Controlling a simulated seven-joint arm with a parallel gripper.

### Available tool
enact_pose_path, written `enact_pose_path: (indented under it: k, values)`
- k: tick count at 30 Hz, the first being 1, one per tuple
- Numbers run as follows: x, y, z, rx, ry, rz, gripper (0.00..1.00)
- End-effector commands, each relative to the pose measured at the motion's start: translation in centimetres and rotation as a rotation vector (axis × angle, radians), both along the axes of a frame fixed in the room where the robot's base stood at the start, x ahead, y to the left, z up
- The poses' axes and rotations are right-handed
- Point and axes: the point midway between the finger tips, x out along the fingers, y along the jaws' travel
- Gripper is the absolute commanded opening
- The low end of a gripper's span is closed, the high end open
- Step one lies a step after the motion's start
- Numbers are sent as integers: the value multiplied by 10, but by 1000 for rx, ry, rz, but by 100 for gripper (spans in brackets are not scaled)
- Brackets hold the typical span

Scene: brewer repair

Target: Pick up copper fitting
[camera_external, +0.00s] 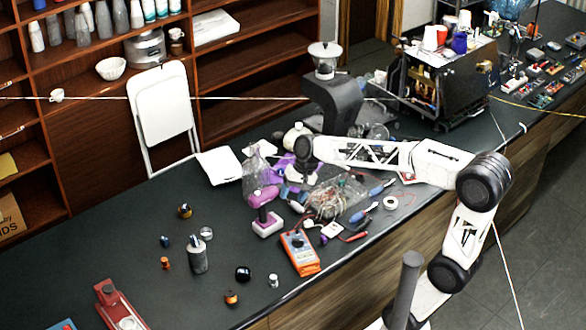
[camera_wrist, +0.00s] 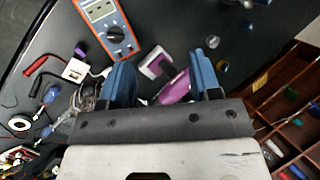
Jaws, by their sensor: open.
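Several small copper- or orange-coloured pieces stand on the dark counter in the external view: a small orange-copper piece (camera_external: 165,263) at left, a dark piece with orange (camera_external: 232,297) near the front edge, and a brassy piece (camera_external: 185,211) farther back. I cannot tell for sure which is the copper fitting. My gripper (camera_external: 293,192) is over the cluttered middle of the counter, right of these pieces. In the wrist view its blue fingers (camera_wrist: 163,78) are spread apart, with nothing held between them. A small brassy piece (camera_wrist: 223,66) lies beyond the right finger.
A magenta-and-white drill (camera_external: 264,212) stands close to my gripper. An orange multimeter (camera_external: 299,252), a bundle of wires (camera_external: 335,196) and screwdrivers crowd nearby. A grey cylinder (camera_external: 197,256) stands among the small pieces. A black grinder (camera_external: 334,98) stands behind.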

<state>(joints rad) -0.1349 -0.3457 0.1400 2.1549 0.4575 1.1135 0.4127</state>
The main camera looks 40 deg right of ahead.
Motion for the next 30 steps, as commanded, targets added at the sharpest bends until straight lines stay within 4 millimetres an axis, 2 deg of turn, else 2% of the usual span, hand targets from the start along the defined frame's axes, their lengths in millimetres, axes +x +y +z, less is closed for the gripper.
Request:
enact_pose_path:
  k: [3,16,30]
  values:
    - [28,26,1,65,59,-51,58]
    - [119,125,2,282,300,-235,58]
    - [208,243,-17,473,619,-417,58]
